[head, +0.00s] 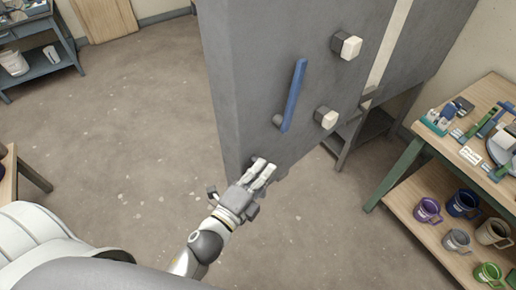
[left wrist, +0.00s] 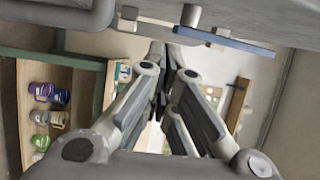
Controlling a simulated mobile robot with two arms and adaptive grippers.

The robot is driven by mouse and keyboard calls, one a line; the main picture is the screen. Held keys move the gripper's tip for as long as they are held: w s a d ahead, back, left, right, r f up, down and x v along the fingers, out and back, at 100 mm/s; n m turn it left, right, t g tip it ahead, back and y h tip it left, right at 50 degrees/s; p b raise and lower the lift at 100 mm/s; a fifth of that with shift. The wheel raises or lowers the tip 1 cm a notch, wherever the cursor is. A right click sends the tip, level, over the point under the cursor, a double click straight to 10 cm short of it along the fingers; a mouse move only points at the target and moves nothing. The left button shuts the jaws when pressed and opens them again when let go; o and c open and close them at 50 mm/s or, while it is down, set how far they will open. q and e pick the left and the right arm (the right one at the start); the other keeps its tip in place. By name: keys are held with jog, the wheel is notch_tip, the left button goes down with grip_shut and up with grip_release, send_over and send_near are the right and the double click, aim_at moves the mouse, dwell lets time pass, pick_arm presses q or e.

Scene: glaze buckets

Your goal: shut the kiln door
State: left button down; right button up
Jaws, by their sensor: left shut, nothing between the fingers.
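The kiln door (head: 265,60) is a large grey slab at the top centre of the head view. A blue bar handle (head: 293,97) stands on its face, with two pale-capped blocks beside it. A pale strip (head: 391,42) separates this face from more grey kiln body at right; I cannot tell how wide the door stands open. My left gripper (head: 265,170) is shut and empty by the door's lower edge, below the handle; contact is unclear. In the left wrist view its fingers (left wrist: 167,85) are together, with the blue handle (left wrist: 222,40) above right. My right gripper is not in view.
A wooden shelf table (head: 436,212) at right holds several mugs below and tools on top. A dark stand (head: 370,130) shows under the kiln. A blue-grey bench (head: 52,75) with a white bucket (head: 13,62) is at far left. The floor left of the door is clear.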

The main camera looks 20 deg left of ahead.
aim_at(258, 154)
pick_arm(q)
jog(key=shift+w+a+p, duration=0.35)
jog(key=shift+w+a, duration=0.15)
jog(key=shift+w, duration=0.25)
jog(key=shift+w+a+p, duration=0.3)
jog(key=shift+w+a, duration=0.15)
jog(key=shift+w, duration=0.3)
jog(key=shift+w+a+p, duration=0.35)
jog(key=shift+w+a, duration=0.15)
jog(key=shift+w, duration=0.25)
